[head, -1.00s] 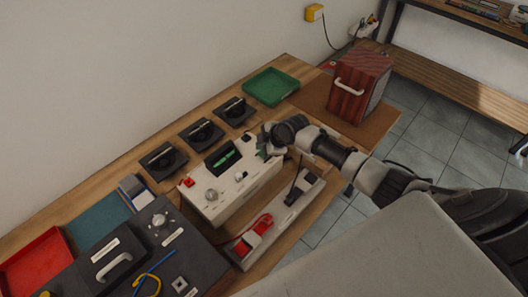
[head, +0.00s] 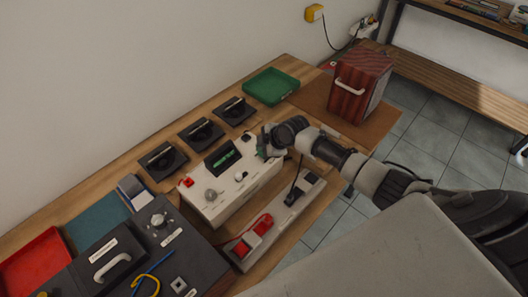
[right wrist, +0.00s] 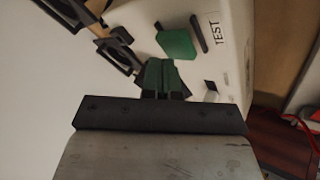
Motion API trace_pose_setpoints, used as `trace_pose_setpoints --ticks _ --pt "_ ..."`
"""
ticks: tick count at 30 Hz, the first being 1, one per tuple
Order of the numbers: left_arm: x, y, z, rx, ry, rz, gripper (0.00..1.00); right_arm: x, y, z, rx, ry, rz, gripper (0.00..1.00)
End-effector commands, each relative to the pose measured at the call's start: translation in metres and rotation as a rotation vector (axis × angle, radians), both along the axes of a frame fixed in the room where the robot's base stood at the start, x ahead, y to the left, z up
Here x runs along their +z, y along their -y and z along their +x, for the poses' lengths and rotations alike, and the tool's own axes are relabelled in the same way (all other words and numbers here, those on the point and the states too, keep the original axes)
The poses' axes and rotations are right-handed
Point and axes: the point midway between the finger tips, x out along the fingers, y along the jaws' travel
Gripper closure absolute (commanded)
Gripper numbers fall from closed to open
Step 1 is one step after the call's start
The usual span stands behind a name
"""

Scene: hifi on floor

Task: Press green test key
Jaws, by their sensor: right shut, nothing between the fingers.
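The white test box (head: 213,202) stands on the wooden bench in the head view, with a dark display (head: 222,157) showing green marks. My right gripper (head: 264,149) is at the box's far right end. In the right wrist view the green key (right wrist: 177,45) sits on the white panel beside a black bar and a "TEST" label (right wrist: 216,33). The fingers of my right gripper (right wrist: 162,77) are shut and empty, just below the key in that picture. I cannot tell whether they touch it. In the head view my gripper hides the key. My left gripper is not in view.
Three black holders, a green tray (head: 271,87) and a red-brown cabinet (head: 358,86) stand behind and right. A strip with red parts (head: 262,224) lies in front.

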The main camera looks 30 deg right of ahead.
Motion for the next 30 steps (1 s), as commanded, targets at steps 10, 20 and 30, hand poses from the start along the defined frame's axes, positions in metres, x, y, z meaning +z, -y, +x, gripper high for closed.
trace_pose_setpoints --ticks 10,20,30 --pt "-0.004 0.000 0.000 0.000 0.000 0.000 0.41 -0.005 0.000 0.000 0.000 0.000 0.000 1.00" --pt "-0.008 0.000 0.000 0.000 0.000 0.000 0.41 -0.009 0.000 0.000 0.000 -0.001 -0.001 1.00" --pt "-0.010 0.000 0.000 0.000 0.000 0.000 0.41 -0.011 0.000 0.000 0.000 -0.001 -0.001 1.00"
